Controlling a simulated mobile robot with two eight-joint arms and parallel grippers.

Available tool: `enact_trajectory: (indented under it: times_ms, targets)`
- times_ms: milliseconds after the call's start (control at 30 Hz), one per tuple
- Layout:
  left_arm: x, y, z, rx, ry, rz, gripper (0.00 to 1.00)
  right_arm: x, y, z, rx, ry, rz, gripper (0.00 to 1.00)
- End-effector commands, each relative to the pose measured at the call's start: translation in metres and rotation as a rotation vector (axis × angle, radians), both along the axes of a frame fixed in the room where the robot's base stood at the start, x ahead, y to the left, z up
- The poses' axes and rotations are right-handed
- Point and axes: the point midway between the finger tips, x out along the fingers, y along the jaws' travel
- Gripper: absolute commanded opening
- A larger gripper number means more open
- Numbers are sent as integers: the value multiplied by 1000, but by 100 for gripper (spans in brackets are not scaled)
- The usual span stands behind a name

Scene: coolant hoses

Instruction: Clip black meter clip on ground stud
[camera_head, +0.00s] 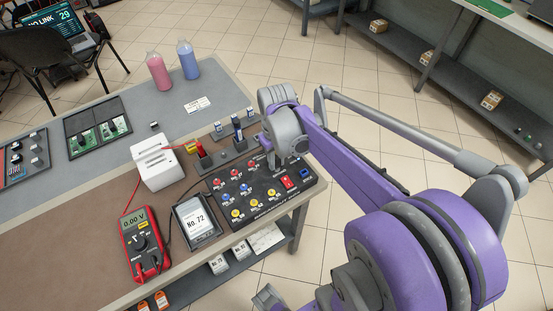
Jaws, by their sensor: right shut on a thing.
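My right gripper (284,158) points down over the back right part of a black panel (262,205) with red, blue and yellow studs. It is shut on a small dark thing, apparently the black meter clip, mostly hidden by the fingers and wrist. I cannot tell whether it touches a stud. The ground stud cannot be told apart from the others at this size. The red and black multimeter (141,239) lies at the front left, its screen reading 0.00 V. A red clip (202,150) stands in a dark holder behind the panel.
A display reading No. 72 (197,220) stands left of the panel, and a white label printer (157,162) behind it. Pink (158,72) and blue (187,62) bottles stand at the bench's far side. The bench's right edge is close to the panel.

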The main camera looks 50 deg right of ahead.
Motion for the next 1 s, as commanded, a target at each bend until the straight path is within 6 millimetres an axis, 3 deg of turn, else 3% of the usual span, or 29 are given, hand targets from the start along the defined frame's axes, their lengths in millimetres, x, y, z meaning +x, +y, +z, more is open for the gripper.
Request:
enact_trajectory:
  times_ms: [200, 233, 400, 600, 733, 1000]
  targets:
    - [0, 0, -1, 0, 0, 0, 50, 0, 0, -2, 0, 0, 0, 0]
    - [0, 0, -1, 0, 0, 0, 50, 0, 0, -2, 0, 0, 0, 29]
    - [0, 0, -1, 0, 0, 0, 50, 0, 0, -2, 0, 0, 0, 59]
    - [0, 0, -1, 0, 0, 0, 50, 0, 0, -2, 0, 0, 0, 59]
    - [0, 0, -1, 0, 0, 0, 50, 0, 0, -2, 0, 0, 0, 79]
    - [0, 0, 0, 0, 0, 0, 50, 0, 0, -1, 0, 0, 0, 79]
